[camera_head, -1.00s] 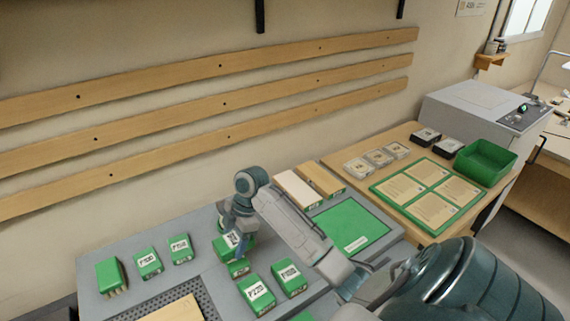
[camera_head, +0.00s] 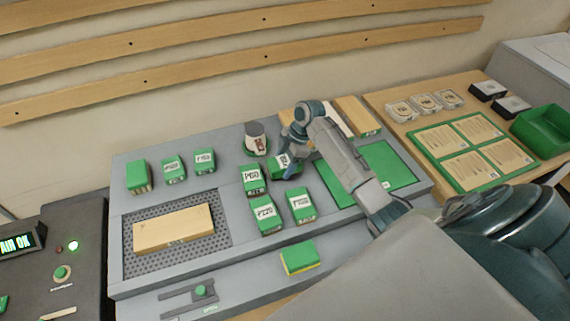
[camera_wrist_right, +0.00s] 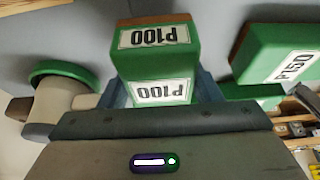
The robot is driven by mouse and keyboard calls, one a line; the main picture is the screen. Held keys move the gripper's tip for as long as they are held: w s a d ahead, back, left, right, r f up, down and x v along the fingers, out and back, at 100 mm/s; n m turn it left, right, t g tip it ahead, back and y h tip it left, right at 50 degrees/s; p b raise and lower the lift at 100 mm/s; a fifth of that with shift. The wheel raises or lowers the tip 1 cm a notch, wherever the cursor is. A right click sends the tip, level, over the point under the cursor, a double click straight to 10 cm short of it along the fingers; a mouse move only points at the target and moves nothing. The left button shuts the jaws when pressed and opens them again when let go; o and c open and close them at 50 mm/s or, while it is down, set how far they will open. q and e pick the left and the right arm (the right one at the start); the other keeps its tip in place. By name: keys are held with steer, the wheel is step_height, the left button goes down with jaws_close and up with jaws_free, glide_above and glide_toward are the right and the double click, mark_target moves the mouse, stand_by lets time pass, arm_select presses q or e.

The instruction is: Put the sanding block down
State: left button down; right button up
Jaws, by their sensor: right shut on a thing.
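The sanding block (camera_head: 283,163) is green with a white label. In the right wrist view this block (camera_wrist_right: 153,65) reads P100 and sits between the fingers of my right gripper (camera_head: 290,150). My left gripper is not in view.
More green blocks (camera_head: 266,215) stand in front. A wooden board (camera_head: 172,228) lies on the perforated plate at left. A green mat (camera_head: 385,160) lies right, partly behind my arm. A yellow-green block (camera_head: 299,258) lies at the front.

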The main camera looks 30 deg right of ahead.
steer(key=shift+f, duration=1)
steer(key=o, duration=0.9)
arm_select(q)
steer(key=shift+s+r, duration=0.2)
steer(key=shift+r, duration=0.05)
arm_select(e)
steer(key=shift+o, duration=0.2)
steer(key=b+v, duration=0.4)
steer(key=v, duration=0.6)
steer(key=shift+d+r, duration=0.2)
steer(key=shift+r, duration=0.15)
steer(key=shift+d+r, duration=0.2)
steer(key=shift+r, duration=0.5)
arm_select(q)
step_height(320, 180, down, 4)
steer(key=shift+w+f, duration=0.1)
